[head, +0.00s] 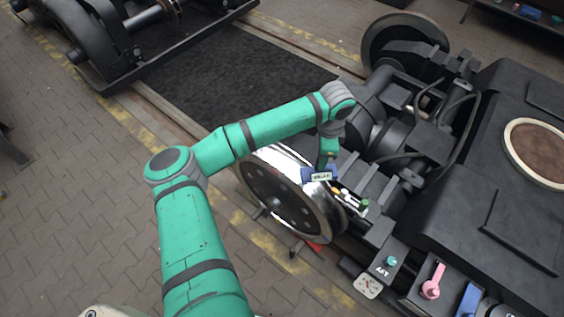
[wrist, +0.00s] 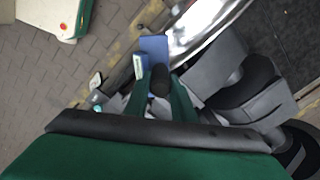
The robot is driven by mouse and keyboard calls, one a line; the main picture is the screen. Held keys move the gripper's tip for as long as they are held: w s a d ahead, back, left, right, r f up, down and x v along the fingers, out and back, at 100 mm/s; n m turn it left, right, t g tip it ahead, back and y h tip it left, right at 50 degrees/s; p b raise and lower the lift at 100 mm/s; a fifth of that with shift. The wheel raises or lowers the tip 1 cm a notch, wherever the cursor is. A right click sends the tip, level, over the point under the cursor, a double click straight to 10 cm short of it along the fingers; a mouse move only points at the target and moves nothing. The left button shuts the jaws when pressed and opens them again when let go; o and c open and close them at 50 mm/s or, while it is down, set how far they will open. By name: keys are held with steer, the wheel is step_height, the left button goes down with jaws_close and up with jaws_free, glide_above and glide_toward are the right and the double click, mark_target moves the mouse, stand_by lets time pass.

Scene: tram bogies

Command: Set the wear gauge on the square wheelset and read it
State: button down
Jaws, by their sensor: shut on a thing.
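My gripper (head: 326,160) is shut on a blue gauge (head: 309,174) with a pale display strip, whose characters are too small to read. The gauge is at the upper right of a wheel (head: 270,198) with a shiny tread and dark holed disc. In the wrist view the gauge (wrist: 153,46) shows beyond my green fingers (wrist: 160,85), beside the bright tread (wrist: 197,27). I cannot tell whether it touches the wheel. Another wheel (head: 405,38) stands at the back of the same bogie. No mark telling which wheelset is the square one is readable.
The dark bogie frame (head: 515,215) fills the right side. A plate marked AFT (head: 384,268) with a teal knob and a pink handle (head: 432,283) are at the front. A red wedge-like piece (head: 318,246) lies by the wheel.

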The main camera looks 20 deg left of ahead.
mark_target(312, 170)
steer(key=r+m, duration=0.1)
steer(key=m, duration=0.1)
steer(key=a+m, duration=0.1)
steer(key=a+r+m, duration=0.1)
steer(key=m, duration=0.1)
steer(key=shift+s+a+r+m, duration=0.1)
steer(key=shift+s+r+m, duration=0.2)
steer(key=shift+s, duration=0.1)
steer(key=w+a+f+m, duration=0.2)
steer(key=w+a+m, duration=0.2)
steer(key=a, duration=0.4)
steer(key=w+a+f, duration=0.3)
steer(key=a+f, duration=0.1)
steer(key=f, duration=0.5)
steer(key=shift+a+f, duration=0.2)
steer(key=shift+a, duration=0.2)
steer(key=shift+w+f, duration=0.1)
steer(key=shift+f, duration=0.15)
steer(key=c, duration=1.5)
jaws_free()
steer(key=shift+r, duration=0.1)
